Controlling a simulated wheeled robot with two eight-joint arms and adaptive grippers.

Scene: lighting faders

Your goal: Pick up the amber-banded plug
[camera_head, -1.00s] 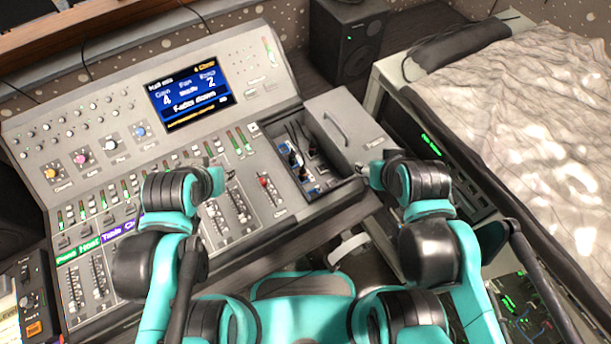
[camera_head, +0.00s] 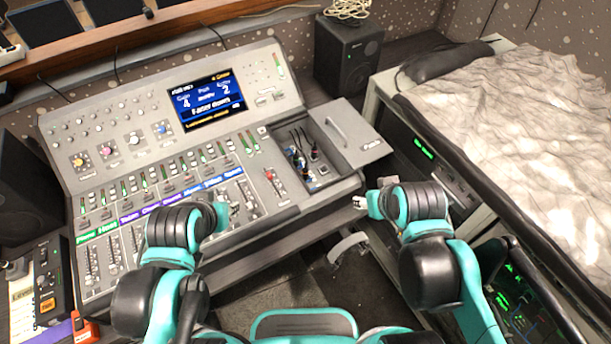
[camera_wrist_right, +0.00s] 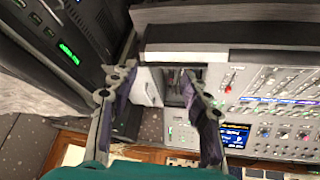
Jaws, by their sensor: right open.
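Several small plugs stand on short dark cables in an open compartment (camera_head: 322,185) at the right end of the mixing console. One dark plug (camera_head: 314,151) is towards the back, and others are at the left side. An amber band is too small to make out on any of them. My right gripper (camera_head: 362,202) is open, in front of and to the right of the compartment, apart from the plugs. In the right wrist view its spread fingers (camera_wrist_right: 156,84) hold nothing, with the compartment beyond them. My left gripper (camera_head: 230,207) is over the lower faders; its fingers are unclear.
The grey mixing console (camera_head: 150,100) has knobs, faders and a lit screen (camera_head: 212,101). A lid with a handle (camera_head: 337,131) lies beside the compartment. A rack (camera_head: 425,160) and a crumpled pale cover (camera_head: 520,130) bound the right. A black speaker (camera_head: 346,60) stands behind.

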